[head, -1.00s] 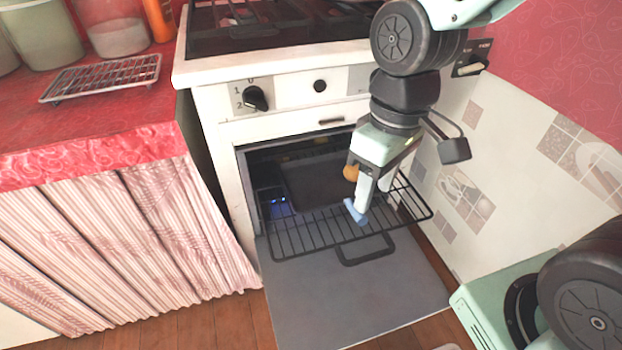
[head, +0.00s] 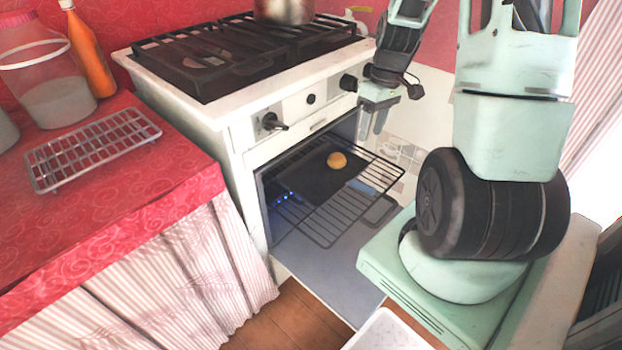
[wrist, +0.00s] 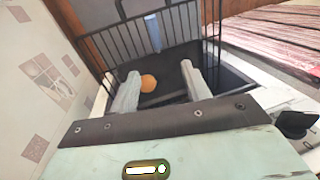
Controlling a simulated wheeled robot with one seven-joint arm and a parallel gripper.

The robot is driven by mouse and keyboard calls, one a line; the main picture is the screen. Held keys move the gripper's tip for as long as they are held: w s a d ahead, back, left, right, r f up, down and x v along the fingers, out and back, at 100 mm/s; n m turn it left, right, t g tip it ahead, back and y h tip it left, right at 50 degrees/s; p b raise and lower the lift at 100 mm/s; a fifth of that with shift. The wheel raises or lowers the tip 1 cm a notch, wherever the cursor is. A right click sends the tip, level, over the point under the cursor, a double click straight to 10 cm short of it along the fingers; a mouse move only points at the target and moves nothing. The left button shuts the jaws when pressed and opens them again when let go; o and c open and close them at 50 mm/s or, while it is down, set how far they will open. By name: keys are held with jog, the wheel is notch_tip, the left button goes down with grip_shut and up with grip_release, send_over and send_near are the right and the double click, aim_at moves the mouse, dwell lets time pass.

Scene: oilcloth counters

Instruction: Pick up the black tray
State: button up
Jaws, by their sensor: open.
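The black tray (head: 306,183) lies inside the open oven, with a round golden bun (head: 337,160) on it. In the wrist view the dark tray (wrist: 173,66) shows beyond my fingers, and the bun (wrist: 148,83) appears between them. My gripper (head: 373,138) is open and empty, above and to the right of the tray at the oven's mouth. It also shows in the wrist view (wrist: 158,73), apart from the tray. The tray's far part is hidden inside the oven.
A wire rack (head: 335,215) juts out of the oven above the lowered door (head: 330,262). A small blue item (head: 362,187) is by the rack's right side. The stove (head: 245,100) stands above, with a red counter (head: 130,200) and a metal cooling rack (head: 95,150) at left.

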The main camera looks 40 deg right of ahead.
aim_at(358, 184)
jog(key=f+b, duration=0.1)
jog(key=f, duration=0.3)
jog(key=a+f+b, duration=0.1)
jog(key=f, duration=0.3)
jog(key=a+f+b, duration=0.1)
jog(key=f, duration=0.3)
jog(key=shift+s, duration=0.15)
jog(key=f+b, duration=0.2)
jog(key=f, duration=0.3)
jog(key=shift+a+f, duration=0.2)
jog(key=shift+r, duration=0.1)
grip_shut()
